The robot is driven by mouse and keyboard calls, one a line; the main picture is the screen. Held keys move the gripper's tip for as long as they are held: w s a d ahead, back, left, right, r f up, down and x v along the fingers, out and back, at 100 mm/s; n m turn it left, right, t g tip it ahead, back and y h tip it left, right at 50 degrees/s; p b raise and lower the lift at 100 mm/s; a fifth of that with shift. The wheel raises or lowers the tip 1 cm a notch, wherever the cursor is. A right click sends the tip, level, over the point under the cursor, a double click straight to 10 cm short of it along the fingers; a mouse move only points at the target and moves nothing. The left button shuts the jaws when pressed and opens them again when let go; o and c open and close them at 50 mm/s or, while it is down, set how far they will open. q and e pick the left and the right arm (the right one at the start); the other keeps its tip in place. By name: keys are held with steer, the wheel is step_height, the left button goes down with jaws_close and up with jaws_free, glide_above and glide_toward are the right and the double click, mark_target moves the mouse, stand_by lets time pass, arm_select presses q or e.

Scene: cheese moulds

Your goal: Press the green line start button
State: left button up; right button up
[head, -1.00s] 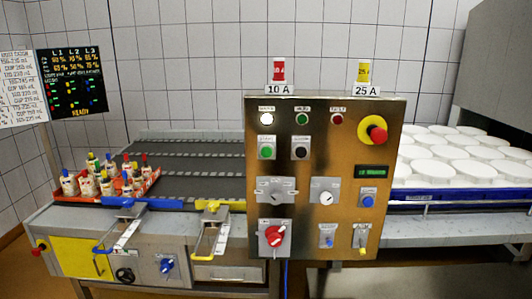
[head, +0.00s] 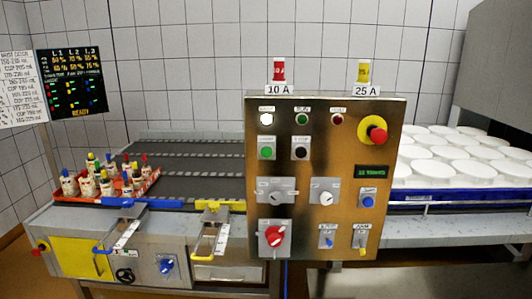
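The green button (head: 266,153) sits on a light square plate at the upper left of the brass-coloured control panel (head: 325,230). A black button (head: 300,153) is just to its right. Above them are a lit white lamp (head: 266,119), a green lamp (head: 302,119) and a dark red lamp (head: 337,119). Neither of my grippers shows in the head view, and nothing covers the panel front.
A red emergency stop (head: 376,131) on a yellow ring, a green display (head: 371,171) and a red rotary switch (head: 274,236) share the panel. Bottles in an orange tray (head: 150,184) stand left. White moulds (head: 440,171) lie right.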

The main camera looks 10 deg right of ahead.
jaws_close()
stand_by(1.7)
